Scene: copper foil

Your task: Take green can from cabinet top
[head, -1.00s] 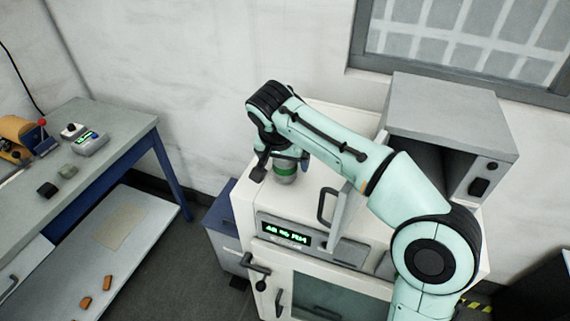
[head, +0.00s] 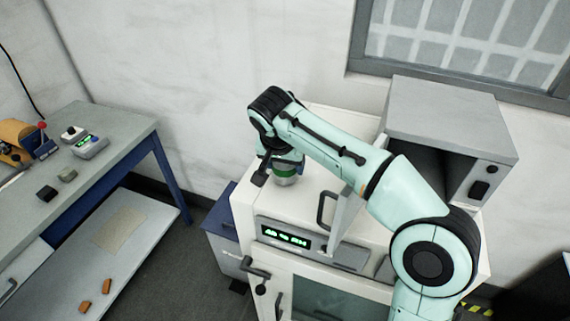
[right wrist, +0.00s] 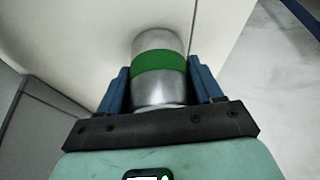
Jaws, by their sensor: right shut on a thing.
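The green can (head: 285,172), a silver cylinder with a green band, is upright at the left end of the white cabinet top (head: 315,185). In the right wrist view the can (right wrist: 158,62) sits between the two blue fingers of my right gripper (right wrist: 160,92), which is shut on it. In the head view my right gripper (head: 270,168) is partly hidden by its own wrist. I cannot tell whether the can's base touches the cabinet top. My left gripper is not in view.
A grey open box (head: 450,115) stands at the right of the cabinet top, with its door swung open towards the front. A blue-legged workbench (head: 120,130) with small items is at the left.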

